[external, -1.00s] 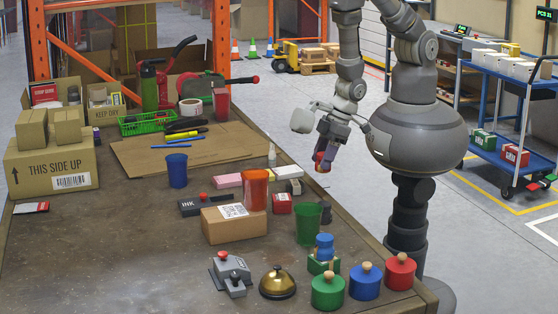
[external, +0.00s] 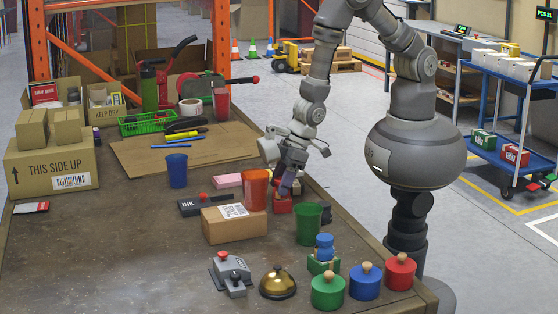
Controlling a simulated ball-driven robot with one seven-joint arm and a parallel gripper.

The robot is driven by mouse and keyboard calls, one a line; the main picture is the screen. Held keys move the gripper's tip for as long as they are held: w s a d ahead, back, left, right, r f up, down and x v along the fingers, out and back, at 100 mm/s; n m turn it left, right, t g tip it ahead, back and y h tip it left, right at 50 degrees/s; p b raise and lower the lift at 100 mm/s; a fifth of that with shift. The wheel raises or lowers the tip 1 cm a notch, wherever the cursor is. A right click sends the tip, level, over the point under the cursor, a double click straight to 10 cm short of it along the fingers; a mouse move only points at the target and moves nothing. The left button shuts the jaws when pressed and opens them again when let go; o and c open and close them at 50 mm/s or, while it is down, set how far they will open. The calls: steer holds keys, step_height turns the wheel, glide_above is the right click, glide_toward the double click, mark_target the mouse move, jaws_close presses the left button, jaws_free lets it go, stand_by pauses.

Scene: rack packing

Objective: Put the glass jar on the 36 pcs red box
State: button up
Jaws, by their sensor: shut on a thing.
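A small red box (external: 283,207) stands on the table behind the green cup; its print is too small to read. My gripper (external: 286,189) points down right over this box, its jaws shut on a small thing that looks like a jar. The fingers hide most of the held thing, and I cannot tell whether it touches the box. Another small jar with a blue lid (external: 324,241) stands on a green box (external: 323,264) near the table's front right.
An orange cup (external: 256,190) stands close left of my gripper, and a green cup (external: 308,223) close in front to the right. A cardboard box (external: 234,225) with a label lies at the front left. The table's right edge is near.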

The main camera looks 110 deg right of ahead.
steer(key=shift+f, duration=0.1)
steer(key=o, duration=1.1)
steer(key=shift+r, duration=0.25)
steer(key=p+v, duration=0.3)
steer(key=v, duration=0.8)
steer(key=shift+s+r, duration=0.25)
steer(key=shift+r, duration=0.1)
